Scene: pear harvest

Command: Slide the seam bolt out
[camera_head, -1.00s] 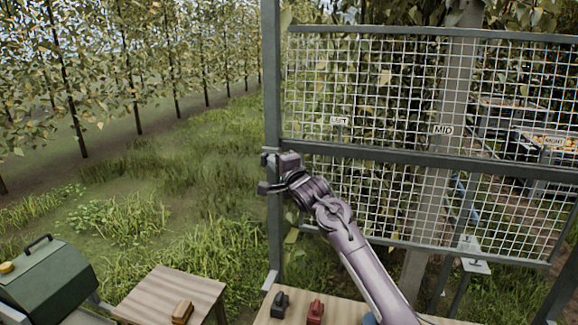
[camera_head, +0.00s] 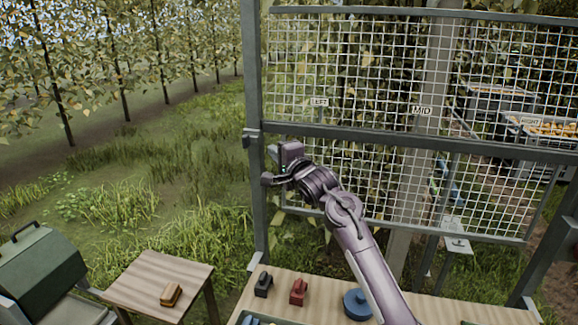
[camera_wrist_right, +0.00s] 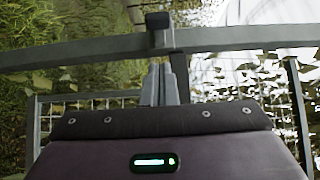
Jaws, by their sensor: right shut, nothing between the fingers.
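A dark block (camera_head: 252,135) sits on the left post at the end of the mesh panel's middle rail. It looks like the seam bolt, though I cannot tell for sure. In the wrist view a dark knob (camera_wrist_right: 158,20) stands at the rail, beyond my fingertips. My right gripper (camera_head: 268,178) is just below and right of the block, beside the post, apart from the block. Its fingers (camera_wrist_right: 160,82) are together and empty in the wrist view. My left gripper is not in view.
A small table (camera_head: 135,283) with a brown object and a green box (camera_head: 40,262) stand at left. Grass beyond the post is open.

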